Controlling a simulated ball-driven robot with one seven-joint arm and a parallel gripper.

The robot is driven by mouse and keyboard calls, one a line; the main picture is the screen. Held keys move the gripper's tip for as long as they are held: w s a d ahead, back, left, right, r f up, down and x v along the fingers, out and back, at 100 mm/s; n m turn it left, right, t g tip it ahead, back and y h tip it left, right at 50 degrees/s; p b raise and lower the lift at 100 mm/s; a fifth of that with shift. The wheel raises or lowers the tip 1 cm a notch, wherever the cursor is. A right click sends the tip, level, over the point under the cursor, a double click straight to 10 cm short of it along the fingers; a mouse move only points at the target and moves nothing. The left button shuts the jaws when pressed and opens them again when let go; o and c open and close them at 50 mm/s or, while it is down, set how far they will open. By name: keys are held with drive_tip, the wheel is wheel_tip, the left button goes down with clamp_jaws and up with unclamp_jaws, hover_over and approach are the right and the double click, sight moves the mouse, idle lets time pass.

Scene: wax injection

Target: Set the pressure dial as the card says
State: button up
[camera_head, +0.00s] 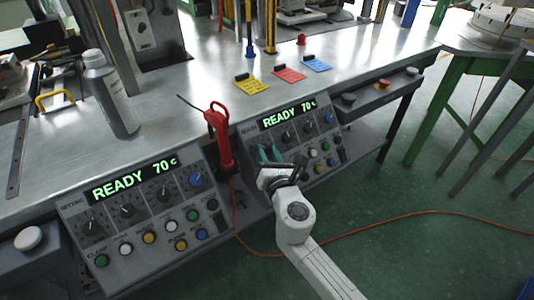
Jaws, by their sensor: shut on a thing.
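My gripper (267,155), with teal fingertips, is at the left part of the right control panel (322,158). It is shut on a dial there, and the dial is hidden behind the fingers. The panel's display (288,113) reads READY 70 C. Other black knobs (286,137) show to the right of my gripper. Three cards lie on the bench above the panel: yellow (251,88), red (288,75) and blue (315,64). Their print is too small to read, and so are the knob labels.
A left control panel (82,228) also reads READY 70 C and has similar knobs and coloured buttons. A red-handled tool (218,135) hangs between the panels. A grey bottle (110,95) stands on the metal bench (180,110). An orange cable (400,226) crosses the green floor.

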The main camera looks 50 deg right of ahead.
drive_tip(key=shift+r+m+p, duration=0.1)
drive_tip(key=shift+m+p, duration=0.2)
drive_tip(key=shift+m, duration=0.1)
drive_tip(key=m+g, duration=0.1)
drive_tip(key=m+g+h+p, duration=0.1)
drive_tip(key=m+h+p, duration=0.1)
drive_tip(key=shift+w+a+r+m+g, duration=0.2)
drive_tip(key=shift+r+m+g, duration=0.1)
drive_tip(key=shift+g, duration=0.1)
drive_tip(key=m+g+p, duration=0.1)
drive_tip(key=m, duration=0.1)
drive_tip(key=m+g+p, duration=0.3)
drive_tip(key=m+p, duration=0.1)
drive_tip(key=shift+w+a+r+h, duration=0.1)
drive_tip(key=shift+w+r+h, duration=0.15)
drive_tip(key=shift+h, duration=0.05)
drive_tip(key=m+g+p, duration=0.1)
drive_tip(key=m+p, duration=0.1)
drive_tip(key=m+g+y+p, duration=0.1)
drive_tip(key=m+g+p, duration=0.2)
drive_tip(key=shift+w+r+m+y+p, duration=0.2)
drive_tip(key=shift+r+m+y+p, duration=0.05)
drive_tip(key=shift+m+y+p, duration=0.1)
drive_tip(key=m+g+y+p, duration=0.1)
drive_tip(key=m+p, duration=0.1)
drive_tip(key=shift+m+g+y+p, duration=0.25)
drive_tip(key=shift+g+p, duration=0.05)
drive_tip(key=shift+p, duration=0.05)
drive_tip(key=shift+f+m, duration=0.2)
drive_tip(key=shift+m, duration=0.1)
